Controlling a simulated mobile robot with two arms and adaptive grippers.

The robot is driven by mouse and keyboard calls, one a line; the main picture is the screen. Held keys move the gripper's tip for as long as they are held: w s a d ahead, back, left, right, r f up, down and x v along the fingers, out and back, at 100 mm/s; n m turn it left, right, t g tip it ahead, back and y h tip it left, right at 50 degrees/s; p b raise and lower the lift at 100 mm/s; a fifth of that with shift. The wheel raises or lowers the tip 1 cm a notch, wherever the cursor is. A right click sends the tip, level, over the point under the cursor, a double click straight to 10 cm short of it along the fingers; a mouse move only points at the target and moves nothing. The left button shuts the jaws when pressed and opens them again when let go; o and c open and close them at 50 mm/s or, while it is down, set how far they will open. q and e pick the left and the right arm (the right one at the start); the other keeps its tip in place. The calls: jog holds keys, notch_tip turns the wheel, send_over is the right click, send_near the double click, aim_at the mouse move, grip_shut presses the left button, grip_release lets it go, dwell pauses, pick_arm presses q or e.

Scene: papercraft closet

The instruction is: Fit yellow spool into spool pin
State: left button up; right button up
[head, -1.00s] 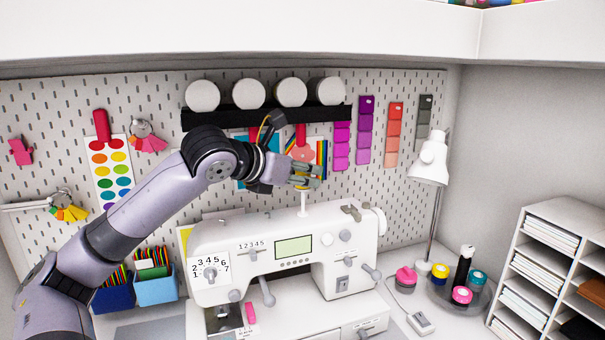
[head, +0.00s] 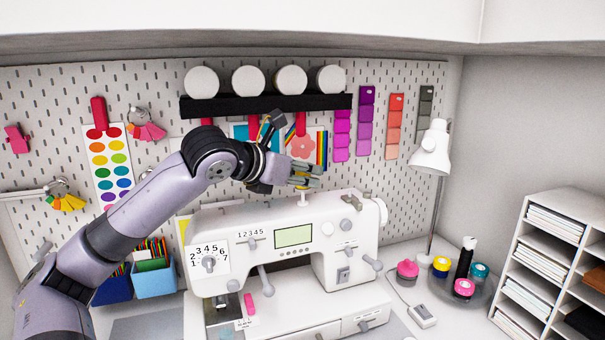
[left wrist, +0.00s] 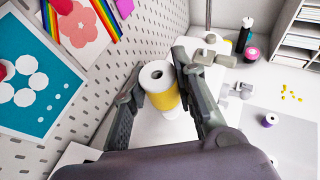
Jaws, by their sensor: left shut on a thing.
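My left gripper (head: 305,178) is above the top of the white sewing machine (head: 225,228), right over the white spool pin (head: 303,201). It is shut on the yellow spool (left wrist: 163,95), which shows between the two fingers of the gripper (left wrist: 160,90) in the left wrist view. The spool has a white top rim with a dark centre hole. In the head view the fingers mostly cover the spool. Whether the pin is inside the spool's bore cannot be told. My right gripper is not in view.
A pegboard (head: 70,120) with a black shelf (head: 265,105) stands close behind the gripper. A white lamp (head: 430,150) and a round tray (head: 483,292) with several spools are to the right. Blue pencil bins (head: 155,280) stand left of the machine.

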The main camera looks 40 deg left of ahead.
pick_arm(q)
jog(key=shift+f+b, duration=1.3)
jog(key=shift+f, duration=0.15)
jog(key=o, duration=0.9)
jog(key=shift+o, duration=0.2)
jog(key=v, duration=1.2)
jog(key=shift+a+f, duration=0.1)
